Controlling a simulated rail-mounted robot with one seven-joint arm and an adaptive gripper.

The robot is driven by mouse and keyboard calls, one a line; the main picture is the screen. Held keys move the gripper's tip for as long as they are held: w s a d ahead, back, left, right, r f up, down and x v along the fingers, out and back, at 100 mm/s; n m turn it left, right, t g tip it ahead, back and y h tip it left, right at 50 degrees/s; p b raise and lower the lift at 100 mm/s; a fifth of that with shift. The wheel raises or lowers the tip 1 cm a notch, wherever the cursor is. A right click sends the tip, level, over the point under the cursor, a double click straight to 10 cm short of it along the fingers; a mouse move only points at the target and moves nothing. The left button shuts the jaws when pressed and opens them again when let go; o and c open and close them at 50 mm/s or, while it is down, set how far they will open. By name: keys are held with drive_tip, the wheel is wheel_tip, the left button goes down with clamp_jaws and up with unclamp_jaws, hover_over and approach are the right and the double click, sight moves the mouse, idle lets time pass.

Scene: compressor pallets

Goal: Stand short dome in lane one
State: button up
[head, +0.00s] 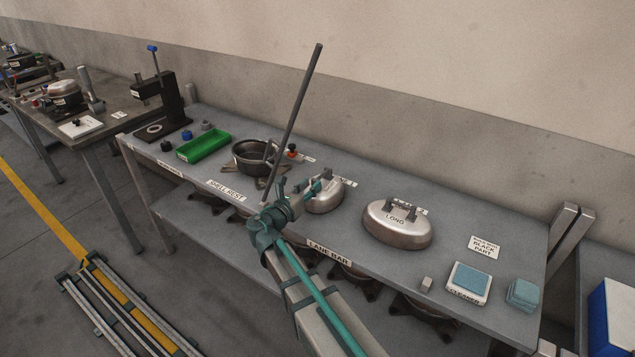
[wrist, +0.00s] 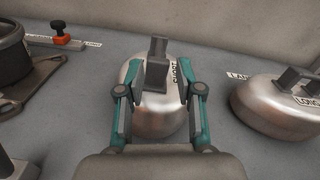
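The short dome (head: 325,198) is a silver rounded cover standing upright on the bench, beside a lane label partly hidden behind it. In the wrist view the dome (wrist: 150,108) lies right below my gripper (wrist: 160,76), with its dark upright handle (wrist: 157,62) between the fingers. The teal fingers are spread wide, one on each side, with visible gaps to the handle. In the head view my gripper (head: 314,191) is at the dome's left side and hides part of it. A label on the dome is partly covered by a finger.
The long dome (head: 397,222) stands to the right. A dark pot-shaped shell (head: 255,158) stands to the left, with a green tray (head: 203,148) beyond it. A cleaner pad (head: 468,280) lies at the front right. Bare bench separates the two domes.

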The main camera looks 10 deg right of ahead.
drive_tip(key=shift+b+v, duration=0.35)
drive_tip(key=shift+v, duration=2.35)
